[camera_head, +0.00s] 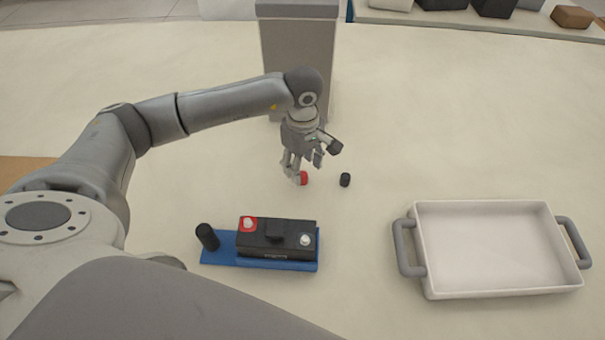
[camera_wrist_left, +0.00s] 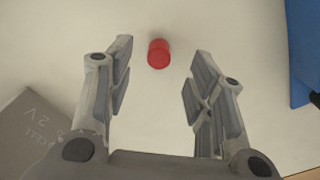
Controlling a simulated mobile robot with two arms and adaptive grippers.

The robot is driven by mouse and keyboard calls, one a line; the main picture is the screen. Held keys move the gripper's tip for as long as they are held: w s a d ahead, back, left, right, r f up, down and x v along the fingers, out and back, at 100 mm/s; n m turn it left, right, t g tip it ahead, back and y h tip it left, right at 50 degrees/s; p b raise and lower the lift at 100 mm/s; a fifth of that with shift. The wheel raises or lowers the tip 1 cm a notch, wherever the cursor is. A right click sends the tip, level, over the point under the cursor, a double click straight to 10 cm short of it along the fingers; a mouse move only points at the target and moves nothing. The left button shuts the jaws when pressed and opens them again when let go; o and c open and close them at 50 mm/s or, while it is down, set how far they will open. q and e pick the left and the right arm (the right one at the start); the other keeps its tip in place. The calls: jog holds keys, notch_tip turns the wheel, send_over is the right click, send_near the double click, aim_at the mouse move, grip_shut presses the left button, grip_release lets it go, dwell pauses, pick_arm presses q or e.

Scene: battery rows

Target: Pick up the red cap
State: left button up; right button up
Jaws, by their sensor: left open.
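The small red cap (camera_head: 304,178) stands on the pale table, partly hidden behind my left gripper's fingers in the head view. In the left wrist view the red cap (camera_wrist_left: 159,53) lies between the fingertips, a little beyond them. My left gripper (camera_head: 302,173) points down at the cap. Its two fingers are spread wide in the wrist view (camera_wrist_left: 160,65), with nothing between their pads. I cannot tell its exact height above the table. My right gripper is not in view.
A black cap (camera_head: 345,180) stands just right of the red one. A battery (camera_head: 277,238) sits on a blue base (camera_head: 220,250) with a black post. A white tray (camera_head: 500,291) with grey handles is at right. A grey box (camera_head: 296,50) stands behind the arm.

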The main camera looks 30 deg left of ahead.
aim_at(303, 174)
pick_arm(q)
notch_tip(303, 174, down, 4)
jog(key=shift+r+p, duration=0.15)
jog(key=shift+p, duration=0.4)
jog(key=shift+f, duration=0.4)
jog(key=c, duration=0.8)
jog(key=shift+c, duration=0.2)
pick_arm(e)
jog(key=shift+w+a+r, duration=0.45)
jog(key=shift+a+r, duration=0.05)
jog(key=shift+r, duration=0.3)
